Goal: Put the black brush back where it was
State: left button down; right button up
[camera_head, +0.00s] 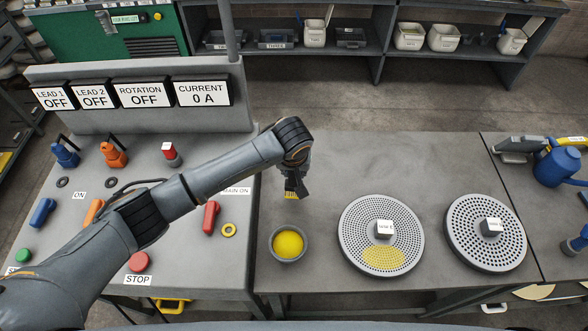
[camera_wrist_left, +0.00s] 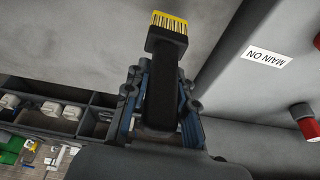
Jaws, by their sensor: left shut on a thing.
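The black brush (camera_wrist_left: 162,85) has a black handle and a block of yellow bristles (camera_wrist_left: 169,25). In the left wrist view my left gripper (camera_wrist_left: 160,95) is shut on its handle, with the bristles beyond the fingers. In the head view the left gripper (camera_head: 293,175) hangs over the left part of the grey table (camera_head: 330,170), behind the bowl. The brush (camera_head: 293,191) points down there with its bristles lowest. Whether the bristles touch the table is not clear. My right gripper is not in view.
A grey bowl (camera_head: 273,254) of yellow material stands in front of the brush. Two perforated discs (camera_head: 352,215) (camera_head: 457,244) with labelled blocks lie to the right. The control panel (camera_head: 190,255) with levers and buttons is at left. The table behind the discs is clear.

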pick_arm(q)
jog(key=shift+f, duration=0.1)
jog(key=shift+f, duration=0.55)
jog(key=shift+f, duration=0.15)
jog(key=shift+f, duration=0.45)
dwell(0.4)
jog(key=shift+f, duration=0.15)
